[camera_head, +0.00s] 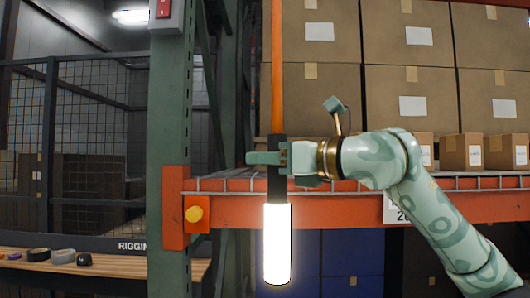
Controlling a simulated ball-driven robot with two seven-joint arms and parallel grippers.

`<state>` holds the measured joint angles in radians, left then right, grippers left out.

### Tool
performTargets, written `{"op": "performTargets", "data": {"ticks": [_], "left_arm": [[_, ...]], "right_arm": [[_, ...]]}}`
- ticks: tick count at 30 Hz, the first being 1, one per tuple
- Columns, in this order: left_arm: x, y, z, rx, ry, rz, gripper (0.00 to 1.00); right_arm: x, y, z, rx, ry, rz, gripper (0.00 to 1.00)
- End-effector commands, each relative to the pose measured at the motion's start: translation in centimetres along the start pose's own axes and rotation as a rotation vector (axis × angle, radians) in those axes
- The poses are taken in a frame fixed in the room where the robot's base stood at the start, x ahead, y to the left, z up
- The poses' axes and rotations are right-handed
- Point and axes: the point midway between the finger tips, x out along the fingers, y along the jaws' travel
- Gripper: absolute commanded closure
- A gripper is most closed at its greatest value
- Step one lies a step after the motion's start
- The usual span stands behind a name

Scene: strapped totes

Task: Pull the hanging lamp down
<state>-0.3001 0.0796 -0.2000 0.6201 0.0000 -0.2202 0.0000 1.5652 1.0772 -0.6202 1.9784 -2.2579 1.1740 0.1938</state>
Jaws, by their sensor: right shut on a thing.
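The hanging lamp (277,243) is a bright white tube with a black upper body, hanging upright from an orange cord (277,70) that runs up out of the picture. My right gripper (277,160) reaches in from the right and is shut on the lamp's black part, above the glowing tube. Its fingers cover part of that black body. My left gripper is not in view.
An orange and green rack (340,208) stands behind the lamp, with cardboard boxes (410,95) on it and blue bins (352,255) below. A wooden bench (110,264) with tape rolls stands at lower left.

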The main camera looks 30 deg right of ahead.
Motion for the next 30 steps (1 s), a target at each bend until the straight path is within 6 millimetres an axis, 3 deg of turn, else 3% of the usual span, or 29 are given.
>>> {"op": "performTargets", "data": {"ticks": [1,9,15,27,28,30], "left_arm": [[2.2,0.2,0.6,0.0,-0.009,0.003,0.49],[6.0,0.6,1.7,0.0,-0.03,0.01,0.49],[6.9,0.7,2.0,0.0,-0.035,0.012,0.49],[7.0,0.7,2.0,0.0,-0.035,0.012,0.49],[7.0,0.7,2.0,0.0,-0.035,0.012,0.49],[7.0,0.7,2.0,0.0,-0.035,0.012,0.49]], "right_arm": [[0.3,-0.2,-2.9,0.003,0.009,0.0,1.0],[0.2,-0.1,-7.6,0.001,0.007,0.0,1.0],[0.1,0.0,-8.8,0.001,0.004,0.0,1.0],[0.1,0.1,-9.1,0.001,0.012,0.003,1.0],[0.1,0.1,-9.2,0.001,0.012,0.003,0.64],[0.1,0.1,-9.1,0.001,0.011,0.003,0.48]]}}
